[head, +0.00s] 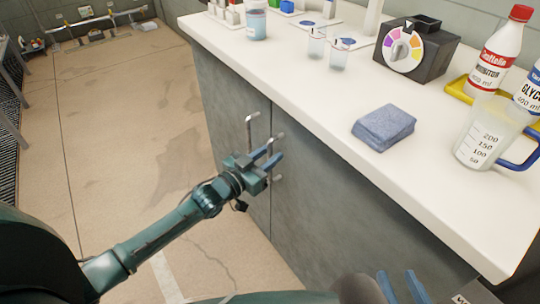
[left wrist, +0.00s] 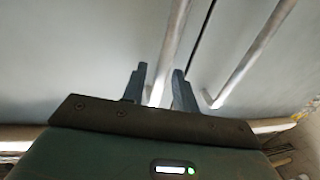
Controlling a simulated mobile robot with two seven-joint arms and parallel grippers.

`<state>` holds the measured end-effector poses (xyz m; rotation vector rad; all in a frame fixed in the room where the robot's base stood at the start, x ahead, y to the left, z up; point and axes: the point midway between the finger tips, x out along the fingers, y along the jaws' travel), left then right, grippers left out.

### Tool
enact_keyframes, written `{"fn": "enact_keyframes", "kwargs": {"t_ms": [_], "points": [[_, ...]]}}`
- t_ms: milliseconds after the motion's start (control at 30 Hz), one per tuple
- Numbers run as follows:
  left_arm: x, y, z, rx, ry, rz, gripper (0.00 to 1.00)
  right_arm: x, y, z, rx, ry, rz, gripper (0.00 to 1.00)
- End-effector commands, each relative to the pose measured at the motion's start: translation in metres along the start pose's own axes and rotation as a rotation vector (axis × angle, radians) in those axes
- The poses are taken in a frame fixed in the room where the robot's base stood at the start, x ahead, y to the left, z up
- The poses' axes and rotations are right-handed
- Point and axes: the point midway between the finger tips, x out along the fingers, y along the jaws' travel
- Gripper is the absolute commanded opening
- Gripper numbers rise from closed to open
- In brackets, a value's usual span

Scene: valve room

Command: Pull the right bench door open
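The right bench door (head: 335,205) is a grey panel right of the seam and looks closed. Its upright bar handle (head: 270,146) stands beside the seam. My left gripper (head: 267,157) is at this handle, its fingers open on either side of the bar. The left wrist view shows the bar (left wrist: 172,45) between the fingertips (left wrist: 160,85), with some gap left. The left door's handle (head: 249,130) is close by, left of the gripper; a second bar (left wrist: 250,55) shows in the wrist view. My right gripper (head: 401,288) is open and empty at the bottom edge.
The white bench top (head: 310,90) overhangs the doors. It carries a blue cloth (head: 384,127), a measuring jug (head: 487,135), a dial box (head: 415,50), bottles and beakers. The floor (head: 130,130) left of the bench is clear.

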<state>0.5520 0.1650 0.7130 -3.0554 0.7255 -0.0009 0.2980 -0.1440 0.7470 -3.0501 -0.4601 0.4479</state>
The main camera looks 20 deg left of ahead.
Motion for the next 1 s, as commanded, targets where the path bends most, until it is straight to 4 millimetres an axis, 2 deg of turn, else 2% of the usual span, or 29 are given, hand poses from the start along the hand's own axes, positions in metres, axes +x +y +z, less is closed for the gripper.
{"fn": "enact_keyframes", "kwargs": {"t_ms": [133,400,767,1000], "points": [[0.0083,0.0000,0.0000,0.000,0.000,0.000,0.29,0.0027,-0.0005,0.0010,-0.005,0.002,-0.002,0.36],[0.0090,0.0002,0.0000,0.000,-0.001,0.000,0.29,0.0032,-0.0004,0.0052,-0.005,-0.008,-0.002,0.36],[0.0087,0.0000,-0.0001,0.000,-0.001,0.000,0.00,0.0033,-0.0003,0.0046,0.000,-0.007,0.001,0.36],[0.0087,0.0000,-0.0001,0.000,-0.001,0.000,0.00,0.0027,-0.0002,0.0024,0.000,-0.002,0.002,0.36]]}}
